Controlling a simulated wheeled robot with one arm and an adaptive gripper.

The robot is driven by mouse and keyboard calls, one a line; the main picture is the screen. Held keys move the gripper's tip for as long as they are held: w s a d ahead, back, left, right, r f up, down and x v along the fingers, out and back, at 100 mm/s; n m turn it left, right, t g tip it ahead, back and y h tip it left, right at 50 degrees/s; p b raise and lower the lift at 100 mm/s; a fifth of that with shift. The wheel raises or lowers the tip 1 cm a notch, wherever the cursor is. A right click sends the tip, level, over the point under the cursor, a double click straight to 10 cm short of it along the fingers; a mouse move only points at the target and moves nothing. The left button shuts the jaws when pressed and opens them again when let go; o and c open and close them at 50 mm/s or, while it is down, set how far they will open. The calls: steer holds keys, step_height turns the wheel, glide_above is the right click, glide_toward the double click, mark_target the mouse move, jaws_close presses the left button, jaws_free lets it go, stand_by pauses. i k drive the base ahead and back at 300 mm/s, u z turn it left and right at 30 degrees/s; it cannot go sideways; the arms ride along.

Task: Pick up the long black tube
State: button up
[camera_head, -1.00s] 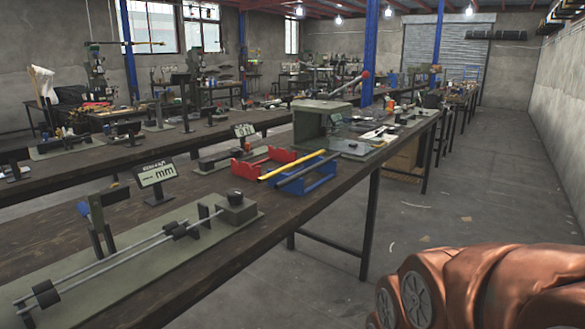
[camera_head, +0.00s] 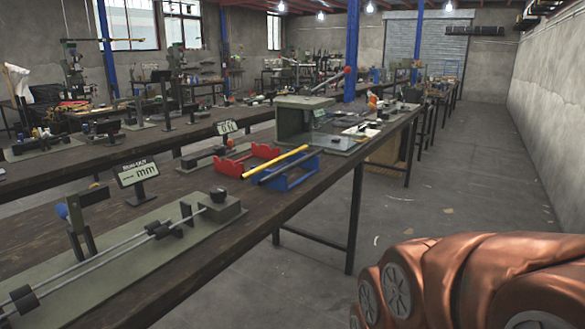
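The long black tube (camera_head: 290,167) lies at a slant across the blue holder (camera_head: 317,165) near the right edge of the long dark workbench. A yellow tube (camera_head: 275,162) lies just left of it, roughly parallel, between the blue holder and a red holder (camera_head: 229,167). My gripper is not in view. Only copper-coloured links of my arm (camera_head: 480,280) show at the lower right, apart from the bench and the tube.
The dark workbench (camera_head: 120,229) runs from lower left to the back. A measuring rig (camera_head: 226,208) with rods and a "mm" sign (camera_head: 137,172) stand in front of the holders; a green press housing (camera_head: 293,121) stands behind. The floor (camera_head: 450,180) to the right is mostly clear.

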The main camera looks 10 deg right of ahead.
mark_target(265, 180)
steer(key=u, duration=0.3)
steer(key=i, duration=1.25)
steer(key=u, duration=0.15)
